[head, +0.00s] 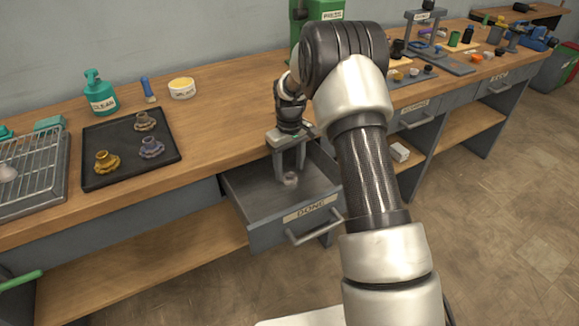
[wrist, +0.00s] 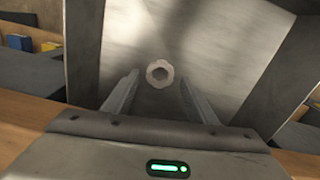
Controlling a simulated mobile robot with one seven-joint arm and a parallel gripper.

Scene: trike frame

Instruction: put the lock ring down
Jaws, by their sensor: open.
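The lock ring (wrist: 160,73), a small pale ring with a notched inner edge, lies on the floor of the open drawer (head: 250,197) labelled "DONE". It also shows in the head view (head: 291,179), below the fingertips. My gripper (head: 289,176) points down into this drawer with its fingers apart. In the wrist view the two fingers (wrist: 158,95) stand to the left and right of the ring, with clear gaps, and the ring appears just beyond their tips. Whether the fingertips touch the drawer floor I cannot tell.
A dark tray (head: 122,167) with three flanged parts lies on the bench at left, beside a wire rack (head: 30,175). A teal "CLEAN" bottle (head: 99,93) and a white tub (head: 182,88) stand behind.

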